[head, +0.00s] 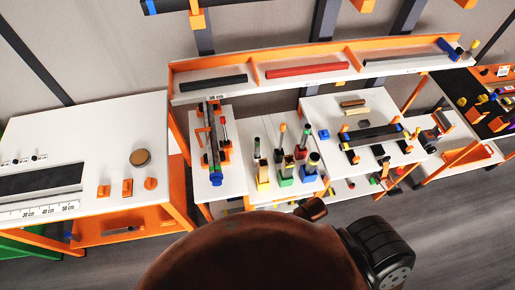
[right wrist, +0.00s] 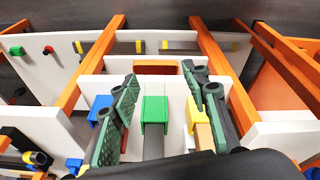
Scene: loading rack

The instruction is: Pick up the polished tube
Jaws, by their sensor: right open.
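Several upright tubes stand in coloured holders on a white rack in the head view, among them one in a yellow holder (head: 263,183), one in a green holder (head: 286,180) and one in a blue holder (head: 309,176). I cannot tell which tube is the polished one. In the right wrist view my right gripper (right wrist: 160,82) is open, its two dark green fingers apart. Between them show a green holder (right wrist: 154,112) and a grey tube (right wrist: 153,146). A yellow holder (right wrist: 197,113) and a blue holder (right wrist: 101,106) lie close to the fingers, partly hidden. My left gripper is not in view.
A back shelf holds a black bar (head: 213,83) and a red bar (head: 307,69). A white table (head: 90,125) stands at the left with a round brown disc (head: 140,158). Orange frame posts (right wrist: 222,70) flank the rack. Grey floor (head: 450,225) is clear at the right front.

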